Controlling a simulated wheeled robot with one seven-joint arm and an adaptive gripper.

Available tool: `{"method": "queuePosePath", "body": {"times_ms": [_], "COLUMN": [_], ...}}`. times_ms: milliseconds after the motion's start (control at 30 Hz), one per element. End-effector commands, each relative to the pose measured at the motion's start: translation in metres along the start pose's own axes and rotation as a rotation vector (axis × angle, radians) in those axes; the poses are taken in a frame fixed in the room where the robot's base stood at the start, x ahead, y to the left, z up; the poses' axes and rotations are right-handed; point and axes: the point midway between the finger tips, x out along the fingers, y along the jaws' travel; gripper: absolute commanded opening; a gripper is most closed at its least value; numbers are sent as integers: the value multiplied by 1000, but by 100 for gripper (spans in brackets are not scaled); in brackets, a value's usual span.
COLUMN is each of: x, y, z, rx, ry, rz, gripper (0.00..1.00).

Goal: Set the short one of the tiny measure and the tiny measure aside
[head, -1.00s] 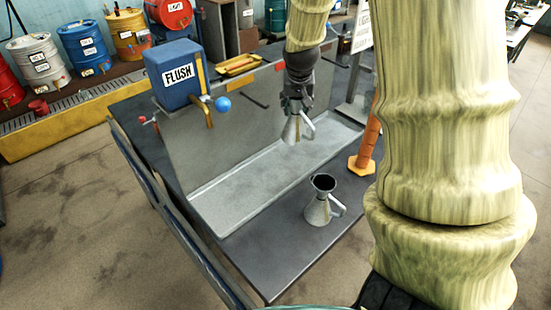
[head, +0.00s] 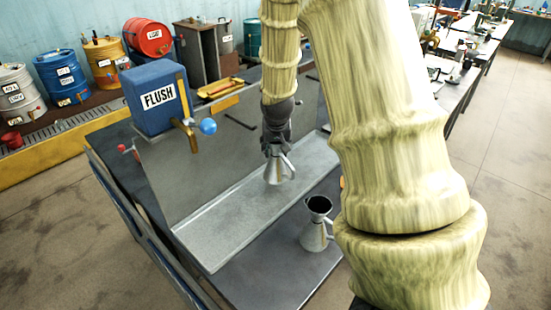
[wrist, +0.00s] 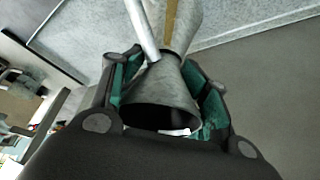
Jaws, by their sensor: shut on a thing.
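My gripper (head: 276,150) is shut on a small grey metal measure (head: 279,172) and holds it over the long metal tray in the head view. In the wrist view the held measure (wrist: 162,95) sits between the green-lined fingers, with its dark open mouth toward the camera and its handle at upper left. A second grey metal measure (head: 315,232), with a dark open mouth and a side handle, stands upright on the dark bench top in front of the tray. It is apart from my gripper.
The shallow metal tray (head: 205,233) runs along the bench. A blue FLUSH tank (head: 150,105) with a brass tap and blue knob (head: 208,126) stands at its left. Bare dark bench top (head: 255,280) lies in front. Several drums (head: 60,75) stand behind at left.

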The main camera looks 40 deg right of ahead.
Motion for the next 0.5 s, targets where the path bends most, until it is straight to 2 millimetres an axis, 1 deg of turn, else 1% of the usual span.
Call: {"method": "queuePosePath", "body": {"times_ms": [267,500], "x": [11,33], "y": [-1,0], "z": [4,14], "rx": [-1,0], "ry": [0,-1], "rz": [0,1], "gripper": [0,0]}}
